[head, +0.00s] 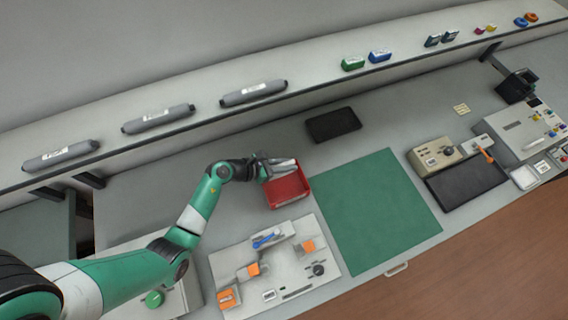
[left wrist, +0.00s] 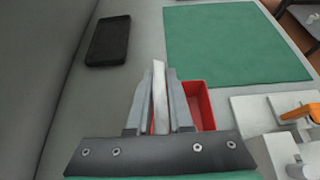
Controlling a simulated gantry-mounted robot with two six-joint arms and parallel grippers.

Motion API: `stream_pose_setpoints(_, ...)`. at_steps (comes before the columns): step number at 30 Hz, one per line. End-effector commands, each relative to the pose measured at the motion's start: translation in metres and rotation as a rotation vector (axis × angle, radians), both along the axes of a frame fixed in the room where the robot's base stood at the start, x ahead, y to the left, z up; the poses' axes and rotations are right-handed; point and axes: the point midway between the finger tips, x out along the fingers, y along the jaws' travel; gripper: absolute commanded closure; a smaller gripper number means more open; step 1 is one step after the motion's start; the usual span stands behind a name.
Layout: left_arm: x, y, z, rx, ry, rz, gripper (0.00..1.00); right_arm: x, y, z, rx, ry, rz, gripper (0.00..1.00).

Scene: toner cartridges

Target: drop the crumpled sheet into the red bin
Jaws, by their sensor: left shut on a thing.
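My left gripper (head: 276,165) is above the far edge of the red bin (head: 288,190) in the head view. In the left wrist view, the gripper (left wrist: 160,100) is shut on a whitish piece, the crumpled sheet (left wrist: 160,88), which stands up between its two fingers. The sheet also shows in the head view as a pale strip (head: 284,162) at the fingertips. The red bin (left wrist: 201,100) lies behind and to the right of the fingers in the left wrist view, partly hidden by them. My right gripper is not in view.
A green mat (head: 372,210) lies right of the bin, and a black tray (head: 333,124) behind it. A pale panel with orange parts (head: 235,272) stands in front. A long shelf with grey cartridges (head: 158,118) runs along the back.

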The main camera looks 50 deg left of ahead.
Motion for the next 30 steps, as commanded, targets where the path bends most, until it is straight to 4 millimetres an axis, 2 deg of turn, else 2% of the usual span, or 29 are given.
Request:
stream_pose_setpoints(4,0.0,0.0,0.001,0.0,0.0,0.0,1.0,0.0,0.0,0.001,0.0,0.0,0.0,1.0)
stream_pose_setpoints(5,0.0,0.0,0.001,0.0,0.0,0.0,0.76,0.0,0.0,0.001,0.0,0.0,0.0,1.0)
stream_pose_setpoints(10,0.0,0.0,0.001,0.0,0.0,0.0,0.46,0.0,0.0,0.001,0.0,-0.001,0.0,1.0)
stream_pose_setpoints(18,0.0,0.0,0.002,0.0,0.0,0.0,0.46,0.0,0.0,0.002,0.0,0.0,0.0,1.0)
stream_pose_setpoints(22,-0.008,0.004,0.007,0.0,0.0,0.001,0.46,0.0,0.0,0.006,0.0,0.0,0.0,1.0)
stream_pose_setpoints(30,-0.056,0.023,0.037,-0.001,-0.001,0.006,0.46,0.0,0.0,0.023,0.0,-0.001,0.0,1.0)
